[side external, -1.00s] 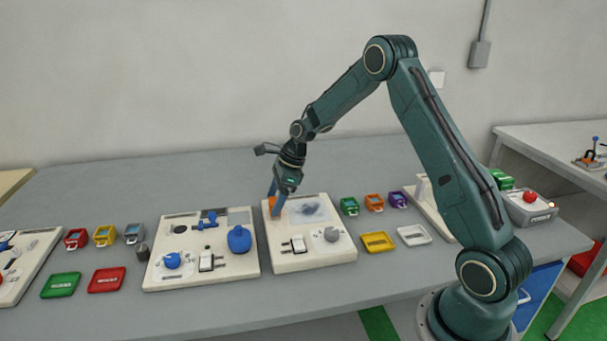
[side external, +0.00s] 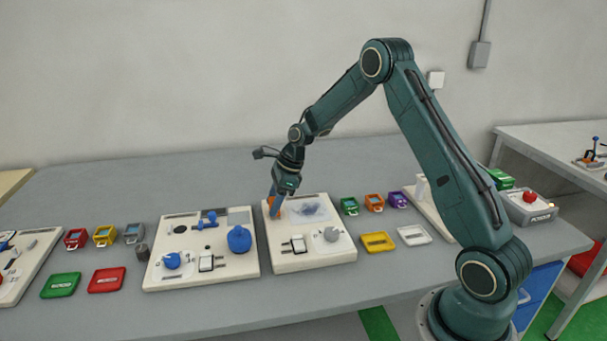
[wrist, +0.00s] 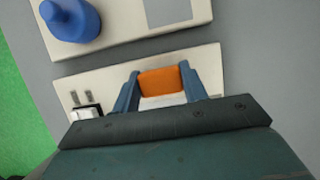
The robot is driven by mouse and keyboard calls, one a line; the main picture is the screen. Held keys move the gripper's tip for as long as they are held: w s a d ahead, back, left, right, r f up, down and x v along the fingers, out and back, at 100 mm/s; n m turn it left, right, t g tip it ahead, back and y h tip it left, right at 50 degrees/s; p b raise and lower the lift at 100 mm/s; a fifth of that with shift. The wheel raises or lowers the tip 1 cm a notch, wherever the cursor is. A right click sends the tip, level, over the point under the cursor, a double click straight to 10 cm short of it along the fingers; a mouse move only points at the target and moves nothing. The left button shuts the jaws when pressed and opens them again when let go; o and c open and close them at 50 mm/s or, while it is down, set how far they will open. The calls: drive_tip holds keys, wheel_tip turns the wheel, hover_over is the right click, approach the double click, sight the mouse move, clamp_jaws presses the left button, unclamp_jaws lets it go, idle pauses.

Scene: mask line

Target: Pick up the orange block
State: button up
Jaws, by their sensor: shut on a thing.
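The orange block (wrist: 161,82) is between the two blue-grey fingers of my gripper (wrist: 160,88) in the wrist view, with a finger against each side. In the side external view my gripper (side external: 275,205) points down at the back left corner of the right-hand white board (side external: 300,258). There the orange block (side external: 277,207) shows only partly, behind the fingers. It is at or just above the board; I cannot tell whether it touches it.
A second white board (side external: 190,276) with a blue knob (side external: 239,239) stands to the left. Small green, orange and purple devices, a yellow tray (side external: 378,242) and a white tray (side external: 414,235) lie to the right. The table behind the boards is clear.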

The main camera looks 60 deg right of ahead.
drive_tip(key=shift+r, duration=0.1)
wheel_tip(320, 180, up, 10)
drive_tip(key=shift+f, duration=0.1)
idle(0.7)
drive_tip(key=o, duration=0.4)
drive_tip(key=c, duration=0.3)
drive_tip(key=s+d+f, duration=0.2)
drive_tip(key=d, duration=0.6)
drive_tip(key=shift+s+d, duration=0.35)
drive_tip(key=shift+s, duration=0.05)
